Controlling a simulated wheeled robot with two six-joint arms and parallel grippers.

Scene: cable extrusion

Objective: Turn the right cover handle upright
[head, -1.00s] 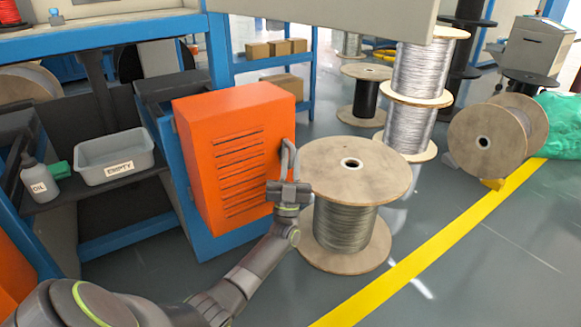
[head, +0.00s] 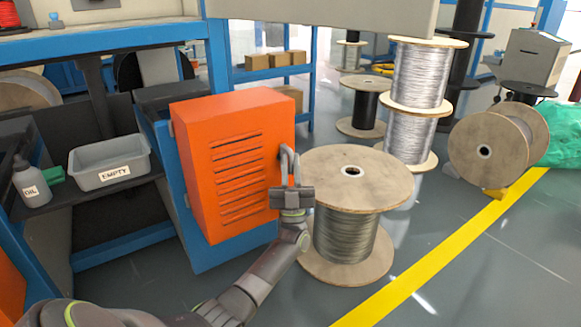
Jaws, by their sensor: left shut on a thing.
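The orange cover (head: 222,165) with dark slots stands closed on the blue machine frame, left of centre in the head view. Its grey handle (head: 287,155) is at the cover's right edge, about halfway up. My left gripper (head: 290,172) reaches up from below at that edge and is shut on the handle. The gripper's fingers and the handle are both grey and overlap, so the handle's exact tilt is hard to read. My right gripper is out of view.
A large wooden cable spool (head: 352,220) stands on the floor close to the right of my left gripper. More spools (head: 409,140) stand behind it. A grey bin (head: 110,166) marked EMPTY and an oil bottle (head: 31,182) sit on the shelf at left.

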